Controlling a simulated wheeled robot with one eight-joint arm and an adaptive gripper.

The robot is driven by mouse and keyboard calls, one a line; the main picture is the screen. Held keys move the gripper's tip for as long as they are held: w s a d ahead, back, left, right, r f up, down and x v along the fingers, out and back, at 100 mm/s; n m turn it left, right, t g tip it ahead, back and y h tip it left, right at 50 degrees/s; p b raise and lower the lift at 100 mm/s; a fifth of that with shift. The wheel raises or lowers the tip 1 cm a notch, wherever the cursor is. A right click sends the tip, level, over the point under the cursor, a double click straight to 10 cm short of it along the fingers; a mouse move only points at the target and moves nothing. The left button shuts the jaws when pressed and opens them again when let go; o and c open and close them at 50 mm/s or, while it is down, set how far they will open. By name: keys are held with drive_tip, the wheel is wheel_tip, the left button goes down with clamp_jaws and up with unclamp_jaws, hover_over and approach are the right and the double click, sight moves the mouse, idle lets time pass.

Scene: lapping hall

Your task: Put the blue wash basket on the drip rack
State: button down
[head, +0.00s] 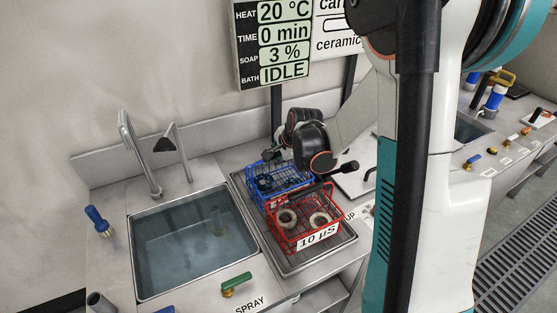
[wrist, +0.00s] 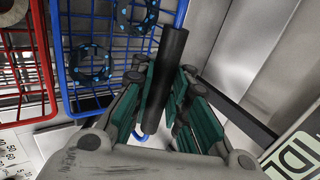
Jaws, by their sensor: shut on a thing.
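The blue wash basket (head: 284,184) is at the back end of the drip rack (head: 318,258), a metal tray right of the sink. I cannot tell whether it rests on the rack or hangs just above it. My gripper (head: 273,154) is above the basket's back edge. In the wrist view, my gripper (wrist: 160,115) is shut on the black grip of the blue basket (wrist: 66,84), which holds dark rings with blue specks. The basket's underside is hidden.
A red basket (head: 296,240) with two pale rings stands on the front of the rack, close against the blue one. It also shows in the wrist view (wrist: 42,70). A water-filled sink (head: 196,240) with a tap (head: 138,155) lies left. A display panel (head: 274,45) hangs behind.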

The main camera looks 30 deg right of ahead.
drive_tip(key=shift+f, duration=0.4)
drive_tip(key=shift+r, duration=0.1)
drive_tip(key=c, duration=2.1)
unclamp_jaws()
drive_tip(key=shift+f, duration=0.2)
drive_tip(key=o, duration=0.6)
drive_tip(key=shift+r, duration=0.1)
drive_tip(key=shift+c, duration=0.2)
drive_tip(key=shift+r, duration=0.1)
drive_tip(key=shift+s+r, duration=0.2)
drive_tip(key=shift+r, duration=0.1)
drive_tip(key=p+v, duration=0.3)
drive_tip(key=v, duration=0.8)
drive_tip(key=shift+p, duration=0.3)
